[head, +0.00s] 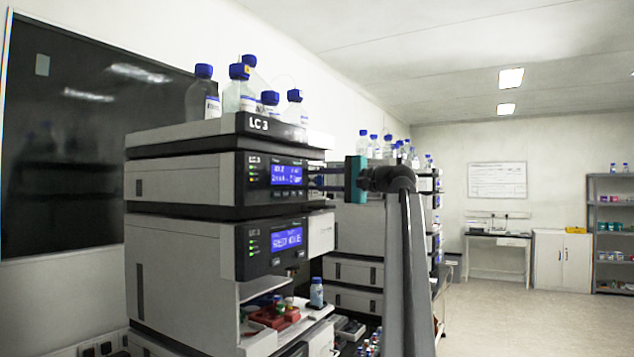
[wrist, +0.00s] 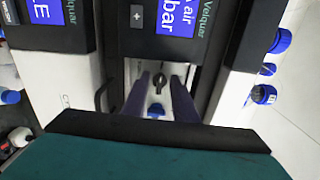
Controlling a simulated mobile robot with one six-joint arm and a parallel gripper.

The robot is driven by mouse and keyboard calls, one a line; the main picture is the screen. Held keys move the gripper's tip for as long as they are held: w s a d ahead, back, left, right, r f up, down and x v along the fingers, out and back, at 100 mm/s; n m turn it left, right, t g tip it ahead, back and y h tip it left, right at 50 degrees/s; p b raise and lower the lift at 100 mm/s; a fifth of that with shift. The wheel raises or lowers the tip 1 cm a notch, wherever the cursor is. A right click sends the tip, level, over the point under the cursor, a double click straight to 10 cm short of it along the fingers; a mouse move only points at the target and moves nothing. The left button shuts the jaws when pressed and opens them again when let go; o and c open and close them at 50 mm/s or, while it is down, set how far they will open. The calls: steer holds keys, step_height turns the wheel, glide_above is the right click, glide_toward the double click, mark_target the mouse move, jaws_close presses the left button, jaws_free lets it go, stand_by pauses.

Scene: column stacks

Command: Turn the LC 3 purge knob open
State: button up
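The LC 3 stack (head: 175,185) stands left of centre in the head view, with the LC 3 label on its top tray. My gripper (head: 314,180) reaches in from the right to the front of its upper module. In the wrist view the two dark fingers of my gripper (wrist: 161,76) are apart. A small dark knob (wrist: 158,83) shows on the pale panel between the fingertips, with no visible contact. A blue round part (wrist: 156,110) sits nearer the camera between the fingers. I cannot read the knob's setting. In the head view the knob is hidden.
Blue-capped bottles (head: 239,90) stand on top of the stack. A lit display (wrist: 175,16) is beyond the knob in the wrist view. A dark curved handle or tube (wrist: 102,97) is left of the fingers. Red trays (head: 270,316) sit low in the stack. Open floor (head: 530,320) lies right.

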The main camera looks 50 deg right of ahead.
steer(key=shift+s, duration=0.15)
steer(key=b+v, duration=0.2)
steer(key=v, duration=1.1)
steer(key=shift+s, duration=0.3)
steer(key=shift+d, duration=0.1)
